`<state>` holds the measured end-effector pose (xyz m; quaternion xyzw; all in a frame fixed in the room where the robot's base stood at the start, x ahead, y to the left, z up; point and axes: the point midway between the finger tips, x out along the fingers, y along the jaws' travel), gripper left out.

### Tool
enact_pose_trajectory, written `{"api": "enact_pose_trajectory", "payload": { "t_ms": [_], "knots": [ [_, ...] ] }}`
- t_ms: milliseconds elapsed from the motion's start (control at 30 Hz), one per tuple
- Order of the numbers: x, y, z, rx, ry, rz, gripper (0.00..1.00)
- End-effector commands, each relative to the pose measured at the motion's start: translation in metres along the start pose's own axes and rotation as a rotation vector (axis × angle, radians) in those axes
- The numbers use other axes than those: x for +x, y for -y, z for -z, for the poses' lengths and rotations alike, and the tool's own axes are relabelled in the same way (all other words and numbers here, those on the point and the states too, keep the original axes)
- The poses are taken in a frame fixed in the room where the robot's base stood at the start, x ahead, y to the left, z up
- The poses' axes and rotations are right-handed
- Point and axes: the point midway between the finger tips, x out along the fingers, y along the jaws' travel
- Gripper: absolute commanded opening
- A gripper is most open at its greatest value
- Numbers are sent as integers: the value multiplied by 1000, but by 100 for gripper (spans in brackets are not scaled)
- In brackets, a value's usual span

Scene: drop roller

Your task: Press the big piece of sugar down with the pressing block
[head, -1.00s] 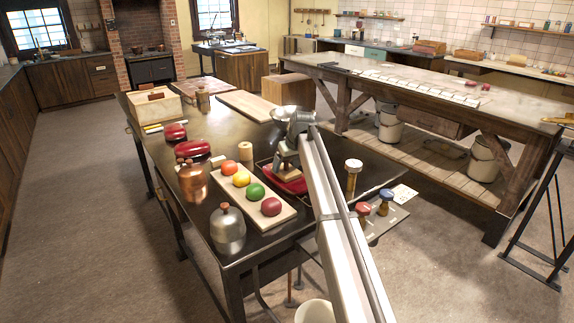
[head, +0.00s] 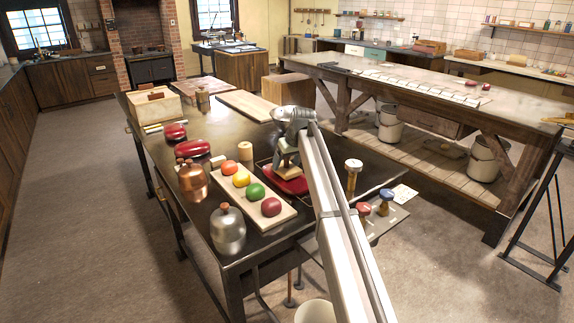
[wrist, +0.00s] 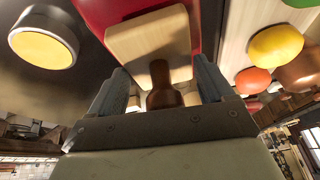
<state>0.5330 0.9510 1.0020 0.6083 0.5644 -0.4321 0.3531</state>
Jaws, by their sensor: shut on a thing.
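The pressing block (head: 287,160) is a pale wooden plate with a brown knob handle. My gripper (head: 289,146) is shut on it; in the wrist view the block's handle (wrist: 164,88) stands between the two fingers. A big red piece (head: 293,187), which seems to be the sugar, lies in a dark tray (head: 262,166) directly below the block. Its red surface also shows behind the block in the wrist view (wrist: 92,10). Whether the block touches it, I cannot tell. My arm hides the right part of the tray.
A pale board with several coloured balls (head: 282,215) lies left of the tray. A white-topped brass post (head: 352,175) stands to its right. Free tabletop lies towards the back.

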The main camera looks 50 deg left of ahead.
Motion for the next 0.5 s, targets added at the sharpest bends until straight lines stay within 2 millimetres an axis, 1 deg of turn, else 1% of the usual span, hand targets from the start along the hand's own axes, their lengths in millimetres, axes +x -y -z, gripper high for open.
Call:
{"api": "enact_pose_trajectory", "payload": {
  "t_ms": [500],
  "knots": [
    [-34,2,16,0,-6,-1,40]
  ]
}}
